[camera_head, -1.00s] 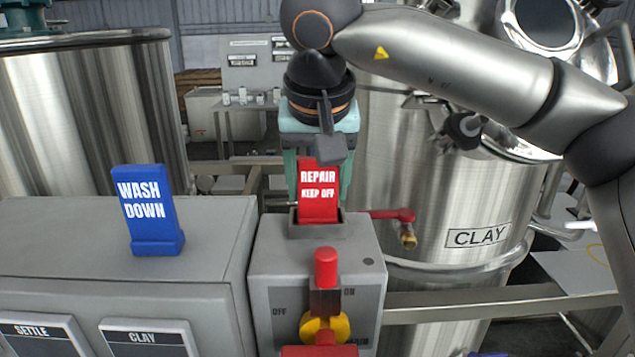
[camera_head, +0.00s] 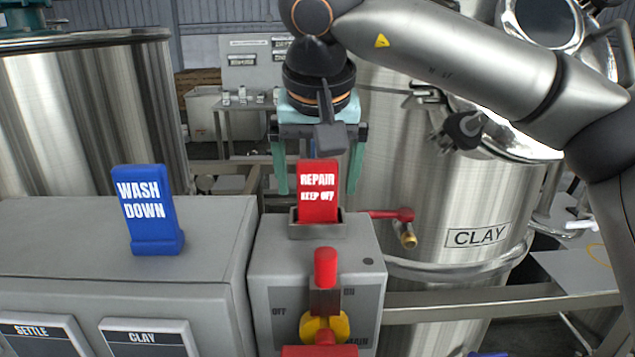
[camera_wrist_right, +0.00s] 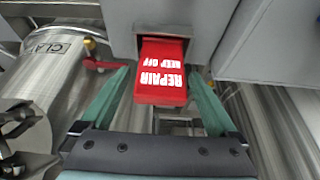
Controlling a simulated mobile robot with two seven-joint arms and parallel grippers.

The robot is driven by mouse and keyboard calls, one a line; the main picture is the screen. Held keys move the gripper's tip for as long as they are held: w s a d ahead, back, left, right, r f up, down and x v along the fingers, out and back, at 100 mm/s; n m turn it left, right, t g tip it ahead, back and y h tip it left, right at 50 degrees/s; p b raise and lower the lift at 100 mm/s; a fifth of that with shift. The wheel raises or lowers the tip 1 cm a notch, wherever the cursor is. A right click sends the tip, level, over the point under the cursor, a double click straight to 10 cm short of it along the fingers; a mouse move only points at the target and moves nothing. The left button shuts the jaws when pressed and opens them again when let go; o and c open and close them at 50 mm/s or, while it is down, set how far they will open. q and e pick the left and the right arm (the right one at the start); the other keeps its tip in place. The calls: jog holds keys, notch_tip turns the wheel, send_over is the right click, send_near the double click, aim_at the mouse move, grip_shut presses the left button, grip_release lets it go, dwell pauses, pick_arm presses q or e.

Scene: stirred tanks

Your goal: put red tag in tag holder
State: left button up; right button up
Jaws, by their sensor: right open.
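The red tag (camera_head: 318,190), lettered "REPAIR KEEP OFF", stands upright with its lower end inside the tag holder (camera_head: 317,230), a grey open-topped slot on top of the grey switch box. My right gripper (camera_head: 318,185) is open, its two teal fingers spread on either side of the red tag with gaps between. In the right wrist view the red tag (camera_wrist_right: 161,78) sits between the open fingers (camera_wrist_right: 163,85), touching neither. My left gripper is not in view.
A blue "WASH DOWN" tag (camera_head: 149,210) stands on the grey cabinet (camera_head: 60,240) at left. A steel "CLAY" tank (camera_head: 400,180) with a red-handled valve (camera_head: 405,215) stands behind right.

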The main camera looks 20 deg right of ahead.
jog(key=p+v, duration=0.1)
jog(key=v, duration=1)
dwell(1.1)
